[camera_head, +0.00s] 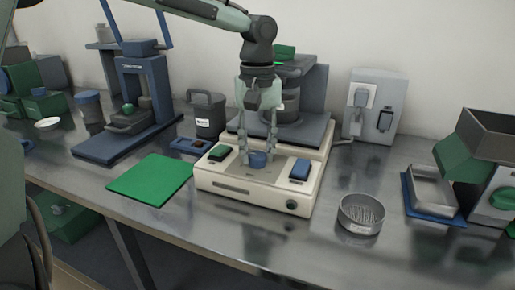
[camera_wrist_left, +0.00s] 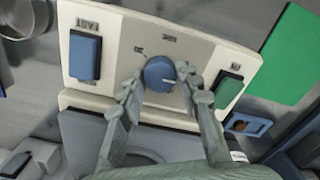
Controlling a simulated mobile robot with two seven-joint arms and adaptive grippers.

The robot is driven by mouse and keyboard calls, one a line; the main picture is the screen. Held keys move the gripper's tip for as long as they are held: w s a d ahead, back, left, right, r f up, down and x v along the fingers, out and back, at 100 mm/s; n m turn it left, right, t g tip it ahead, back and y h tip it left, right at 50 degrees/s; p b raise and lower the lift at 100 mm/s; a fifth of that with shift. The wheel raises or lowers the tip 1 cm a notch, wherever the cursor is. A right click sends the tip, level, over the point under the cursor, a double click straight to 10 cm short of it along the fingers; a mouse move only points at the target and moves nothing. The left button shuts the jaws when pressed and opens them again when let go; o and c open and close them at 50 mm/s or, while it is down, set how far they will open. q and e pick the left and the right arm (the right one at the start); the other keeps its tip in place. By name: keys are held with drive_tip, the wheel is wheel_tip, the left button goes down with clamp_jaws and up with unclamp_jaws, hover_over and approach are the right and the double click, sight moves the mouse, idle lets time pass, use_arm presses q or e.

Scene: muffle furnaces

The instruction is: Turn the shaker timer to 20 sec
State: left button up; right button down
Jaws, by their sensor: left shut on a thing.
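The shaker (camera_head: 248,185) is a cream box with a dark top plate, standing mid-bench in the head view. On its front panel a round blue timer knob (camera_head: 259,160) sits between a green switch (camera_head: 219,152) and a blue switch (camera_head: 300,169). My left gripper (camera_head: 258,154) points down at the panel, shut on the knob. In the left wrist view the knob (camera_wrist_left: 159,74) lies between the two fingers, with a white pointer line on it. Small panel labels show around it but are too blurred to read fully. My right gripper is not in view.
A green mat (camera_head: 152,179) lies left of the shaker, and a round metal sieve (camera_head: 361,213) stands at its right. A blue press (camera_head: 140,90) and a dark canister (camera_head: 207,116) stand at the left. A grey socket box (camera_head: 374,105) is behind.

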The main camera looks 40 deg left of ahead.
sight(257, 154)
use_arm(q)
drive_tip(key=m, duration=0.6)
drive_tip(key=shift+m, duration=0.3)
drive_tip(key=m, duration=1.2)
drive_tip(key=shift+m, duration=0.4)
drive_tip(key=m, duration=0.6)
drive_tip(key=shift+a+m, duration=0.1)
drive_tip(key=shift+m, duration=0.3)
drive_tip(key=o, duration=1.1)
drive_tip(key=shift+o, duration=0.2)
wheel_tip(257, 154, up, 12)
